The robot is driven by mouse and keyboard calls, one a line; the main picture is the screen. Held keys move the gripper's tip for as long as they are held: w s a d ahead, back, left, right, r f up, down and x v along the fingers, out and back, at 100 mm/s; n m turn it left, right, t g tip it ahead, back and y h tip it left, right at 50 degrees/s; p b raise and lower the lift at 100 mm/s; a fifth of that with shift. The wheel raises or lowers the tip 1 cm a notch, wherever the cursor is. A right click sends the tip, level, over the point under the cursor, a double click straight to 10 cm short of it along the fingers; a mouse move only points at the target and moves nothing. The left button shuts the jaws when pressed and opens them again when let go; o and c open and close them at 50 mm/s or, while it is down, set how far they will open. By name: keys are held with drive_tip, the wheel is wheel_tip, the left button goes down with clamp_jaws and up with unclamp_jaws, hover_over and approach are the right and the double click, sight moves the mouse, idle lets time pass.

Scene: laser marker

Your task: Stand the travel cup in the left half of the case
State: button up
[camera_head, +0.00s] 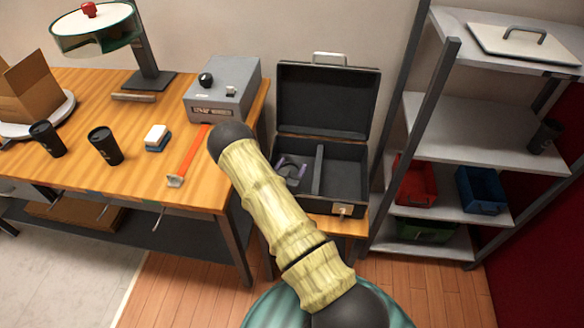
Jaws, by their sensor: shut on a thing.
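The open black case (345,200) stands right of the workbench with its lid up, and a divider splits it into two halves. A small dark and purplish thing (291,170) sits in the left half, partly behind my arm; I cannot tell what it is. The right half looks empty. Two black travel cups stand upright on the bench: one in front (105,146) and one farther left (47,139). Another dark cup (545,136) is on the shelf at the right. My arm crosses the middle of the view. My gripper and anything in it cannot be made out.
The wooden bench (85,185) also holds a grey box with knobs (222,92), an orange-handled tool (190,152), a small white-and-blue block (157,138), a cardboard box (30,85) and a lamp-like stand (148,50). The shelf rack (470,130) stands close right of the case, with red and blue bins.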

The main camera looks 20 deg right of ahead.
drive_tip(key=shift+f, duration=0.2)
drive_tip(key=shift+f, duration=0.1)
drive_tip(key=o, duration=0.7)
drive_tip(key=shift+r, duration=0.25)
drive_tip(key=b+v, duration=0.2)
drive_tip(key=v, duration=1)
drive_tip(key=shift+s+f, duration=0.1)
drive_tip(key=shift+f, duration=0.05)
